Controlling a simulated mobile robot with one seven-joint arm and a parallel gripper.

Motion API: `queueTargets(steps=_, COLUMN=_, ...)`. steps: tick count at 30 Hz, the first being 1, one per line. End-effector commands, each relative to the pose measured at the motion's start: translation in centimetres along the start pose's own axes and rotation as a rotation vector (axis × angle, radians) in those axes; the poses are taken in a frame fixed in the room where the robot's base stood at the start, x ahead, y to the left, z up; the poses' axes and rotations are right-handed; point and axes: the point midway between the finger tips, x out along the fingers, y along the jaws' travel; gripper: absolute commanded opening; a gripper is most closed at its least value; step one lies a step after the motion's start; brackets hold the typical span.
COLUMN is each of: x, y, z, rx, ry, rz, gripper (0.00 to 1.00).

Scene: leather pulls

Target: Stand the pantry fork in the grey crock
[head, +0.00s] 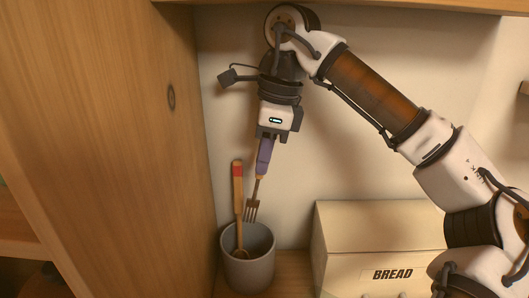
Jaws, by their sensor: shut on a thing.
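The grey crock (250,272) stands on a wooden surface in the corner, low in the head view. A wooden utensil with a red band (238,200) leans in it, its lower end inside. The fork (254,200) hangs tines down from my gripper (268,137), which is shut on its purple handle. The fork's tines are at about the crock's far rim in the picture, a little above the opening. I cannot tell their exact depth relative to the rim.
A cream bread box marked BREAD (365,240) stands to the right of the crock, with a narrow gap between. A wooden panel (120,130) rises close on the left. A wooden shelf edge (400,5) runs across the top.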

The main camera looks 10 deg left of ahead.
Motion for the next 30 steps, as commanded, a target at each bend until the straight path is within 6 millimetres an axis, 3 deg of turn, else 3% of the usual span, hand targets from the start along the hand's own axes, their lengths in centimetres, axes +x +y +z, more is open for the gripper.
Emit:
queueTargets(steps=1, x=-0.7, y=0.0, z=0.3, rx=-0.003, ry=-0.003, rz=-0.007, gripper=0.00)
queueTargets(steps=5, x=-0.1, y=0.0, z=0.2, rx=-0.004, ry=-0.003, rz=-0.007, gripper=0.00)
queueTargets(steps=30, x=8.4, y=0.0, z=-1.0, rx=-0.001, ry=-0.002, rz=-0.003, gripper=0.00)
